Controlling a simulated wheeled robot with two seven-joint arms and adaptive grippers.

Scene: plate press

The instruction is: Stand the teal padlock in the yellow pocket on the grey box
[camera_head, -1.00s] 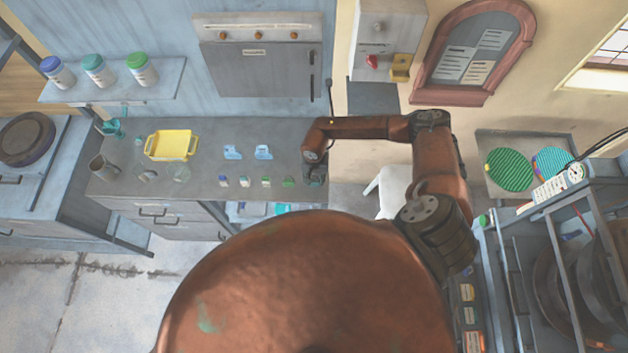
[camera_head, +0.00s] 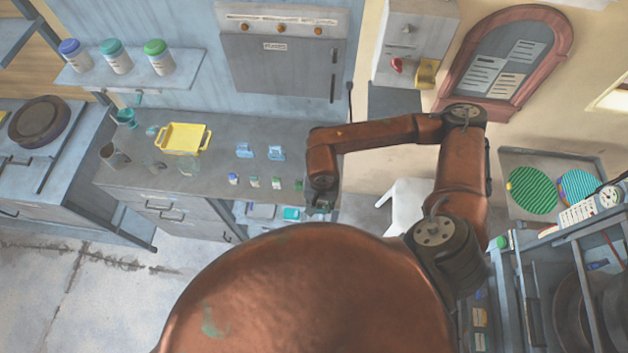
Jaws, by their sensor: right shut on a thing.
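The grey box (camera_head: 408,28) hangs on the wall right of the oven. The yellow pocket (camera_head: 426,73) sticks out at its lower right, beside a red knob. My right gripper (camera_head: 320,206) points down at the right end of the grey counter, well below and left of the pocket. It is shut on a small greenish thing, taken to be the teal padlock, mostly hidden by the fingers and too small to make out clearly. My left gripper is not in view.
The counter (camera_head: 220,130) bears a yellow tray (camera_head: 184,138), two light-blue items (camera_head: 276,153) and a row of small items (camera_head: 254,182). A white chair (camera_head: 408,205) stands below my right forearm. A notice board (camera_head: 505,65) hangs right of the box.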

